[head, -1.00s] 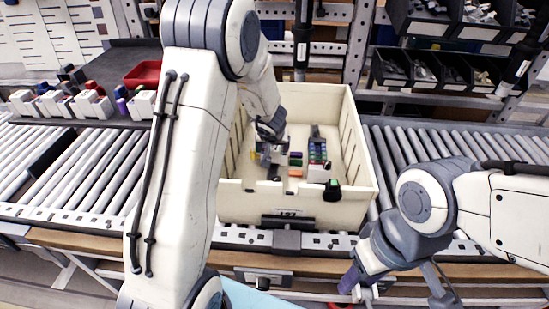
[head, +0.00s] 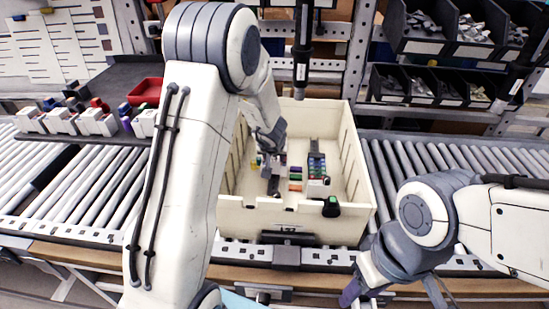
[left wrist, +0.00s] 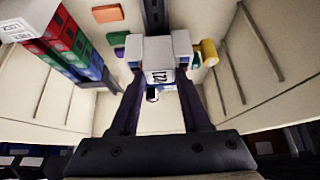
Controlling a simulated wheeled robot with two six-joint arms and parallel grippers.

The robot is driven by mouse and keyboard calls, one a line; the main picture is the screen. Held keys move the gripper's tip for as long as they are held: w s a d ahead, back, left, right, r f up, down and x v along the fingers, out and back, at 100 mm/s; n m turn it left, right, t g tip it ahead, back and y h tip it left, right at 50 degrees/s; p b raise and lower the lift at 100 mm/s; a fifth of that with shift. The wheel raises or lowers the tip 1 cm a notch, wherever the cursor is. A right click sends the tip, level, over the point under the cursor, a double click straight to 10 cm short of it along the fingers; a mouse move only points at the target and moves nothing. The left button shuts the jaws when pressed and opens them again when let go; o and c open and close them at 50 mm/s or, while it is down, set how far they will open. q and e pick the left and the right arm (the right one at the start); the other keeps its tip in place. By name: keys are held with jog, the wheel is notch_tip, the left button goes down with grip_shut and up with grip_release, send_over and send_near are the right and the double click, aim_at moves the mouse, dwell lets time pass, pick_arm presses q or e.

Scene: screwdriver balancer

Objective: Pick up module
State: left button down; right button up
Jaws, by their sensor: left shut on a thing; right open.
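My left gripper (left wrist: 158,95) reaches down into a cream bin (head: 292,215) and is shut on a white and grey module (left wrist: 158,55) with a printed label. The module sits between the two dark fingers in the left wrist view. In the head view my left gripper (head: 271,172) is inside the bin, left of its middle, and the module is too small there to make out clearly. My right gripper (head: 392,294) is open and empty in front of the conveyor, outside the bin, its tips partly cut by the frame edge.
A row of red, green and blue blocks (left wrist: 72,48) lies beside the held module. A yellow cylinder (left wrist: 209,52) and an orange piece (left wrist: 107,13) are near it. The bin's walls are close around my left gripper. Roller conveyor (head: 70,190) extends to both sides.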

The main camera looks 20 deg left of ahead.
aim_at(274, 161)
pick_arm(q)
notch_tip(274, 161, up, 3)
jog(key=shift+r+p, duration=0.1)
jog(key=shift+p, duration=1)
jog(key=s+d+r+p, duration=0.3)
jog(key=d+r+p, duration=0.8)
jog(key=r+p, duration=0.1)
jog(key=shift+s+p, duration=0.4)
jog(key=shift+p, duration=0.1)
jog(key=shift+f, duration=0.1)
